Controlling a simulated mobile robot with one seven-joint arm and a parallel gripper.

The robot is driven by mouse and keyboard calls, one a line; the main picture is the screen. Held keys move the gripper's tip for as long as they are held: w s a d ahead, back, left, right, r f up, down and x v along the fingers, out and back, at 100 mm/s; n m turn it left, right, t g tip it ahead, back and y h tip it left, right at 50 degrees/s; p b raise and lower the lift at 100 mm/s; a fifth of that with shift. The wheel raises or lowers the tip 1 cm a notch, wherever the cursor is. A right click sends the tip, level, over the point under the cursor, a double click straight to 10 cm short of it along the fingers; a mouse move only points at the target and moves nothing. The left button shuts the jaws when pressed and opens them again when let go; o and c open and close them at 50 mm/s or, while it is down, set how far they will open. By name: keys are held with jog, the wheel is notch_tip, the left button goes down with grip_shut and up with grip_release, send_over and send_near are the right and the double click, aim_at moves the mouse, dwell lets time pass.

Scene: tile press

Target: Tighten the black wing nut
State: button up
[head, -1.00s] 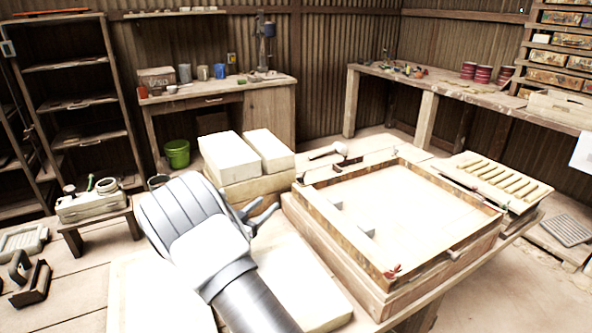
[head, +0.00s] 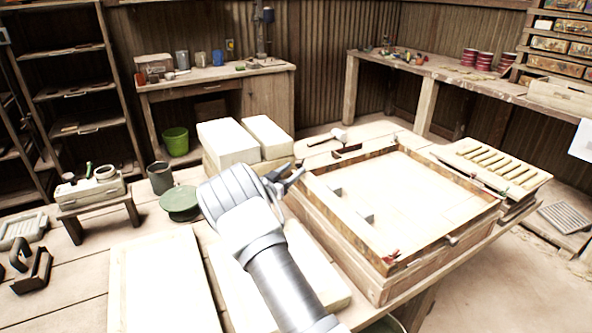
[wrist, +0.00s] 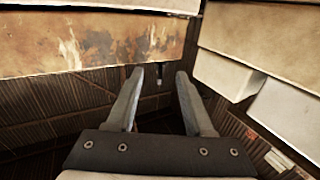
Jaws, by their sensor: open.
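My gripper (head: 286,177) is open and empty, held by the left side of the wooden press frame (head: 449,248), close to the stacked pale blocks. In the wrist view its two fingers (wrist: 160,74) stand apart. A small dark piece (wrist: 158,77) shows between and beyond the fingertips, just under the stained board of the frame. It may be the black wing nut, but it is too small to tell. In the head view I cannot make out a black wing nut; my gripper and arm cover part of the frame's left side. A red wing nut (head: 391,257) sits at the frame's near corner.
Pale blocks (head: 228,143) are stacked left of the frame, leaving a narrow gap; they show at right in the wrist view (wrist: 222,74). A mallet (head: 338,135) lies behind the frame. A slatted tray (head: 493,164) stands to the right. A green round stand (head: 180,202) is at left.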

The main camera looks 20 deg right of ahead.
aim_at(300, 164)
jog(key=shift+x, duration=1.2)
grip_shut()
